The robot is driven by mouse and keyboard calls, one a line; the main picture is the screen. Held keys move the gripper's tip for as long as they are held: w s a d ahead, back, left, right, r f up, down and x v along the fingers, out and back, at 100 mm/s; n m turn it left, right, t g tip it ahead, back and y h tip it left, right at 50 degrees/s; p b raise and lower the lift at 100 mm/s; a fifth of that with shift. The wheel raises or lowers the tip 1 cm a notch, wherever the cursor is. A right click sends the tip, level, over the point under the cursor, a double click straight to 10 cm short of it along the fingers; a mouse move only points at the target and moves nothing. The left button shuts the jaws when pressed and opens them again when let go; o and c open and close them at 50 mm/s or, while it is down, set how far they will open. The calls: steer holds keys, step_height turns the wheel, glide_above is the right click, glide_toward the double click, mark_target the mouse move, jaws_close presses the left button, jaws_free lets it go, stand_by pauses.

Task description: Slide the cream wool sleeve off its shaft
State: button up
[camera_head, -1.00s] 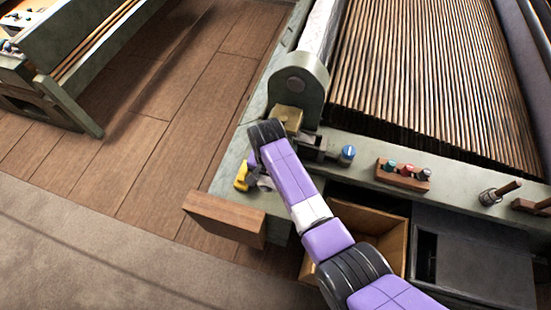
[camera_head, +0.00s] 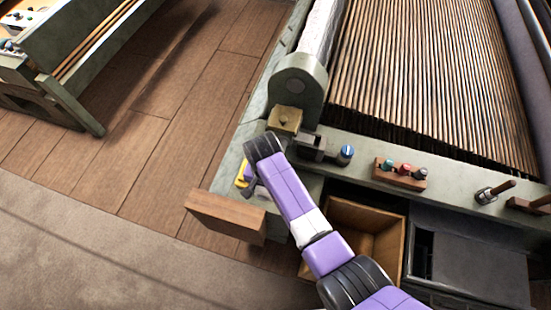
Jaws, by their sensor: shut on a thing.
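A whitish, fleecy-looking roller cover (camera_head: 321,30) runs up from the grey rounded end bracket (camera_head: 297,86) at the top; I cannot tell for sure whether it is the cream wool sleeve. No other cream sleeve or bare shaft shows clearly. My purple arm reaches up and left from the bottom right. My gripper (camera_head: 248,177) is over the machine's front left corner, below the bracket and apart from the roller cover. It is shut, largely hidden behind my wrist. A yellow piece (camera_head: 242,172) shows beside it; the fingertips and what they hold cannot be made out.
A brass block (camera_head: 285,119) and a blue-capped knob (camera_head: 345,153) stand close behind my wrist. A wooden block with coloured knobs (camera_head: 401,173) sits on the rail. A wooden board (camera_head: 225,216) juts out front left. An open drawer (camera_head: 362,225) lies right of my arm. Floor is free at left.

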steer(key=shift+s+a, duration=0.25)
steer(key=shift+s, duration=0.3)
steer(key=shift+s+a, duration=0.2)
steer(key=shift+s, duration=0.3)
steer(key=shift+s+a+r, duration=0.25)
steer(key=shift+s+r, duration=0.25)
steer(key=shift+s, duration=0.1)
steer(key=shift+s+a+r, duration=0.25)
steer(key=shift+s+r, duration=0.25)
steer(key=shift+s, duration=0.15)
steer(key=shift+s+a+r, duration=0.25)
steer(key=shift+s+r, duration=0.25)
steer(key=shift+s, duration=0.1)
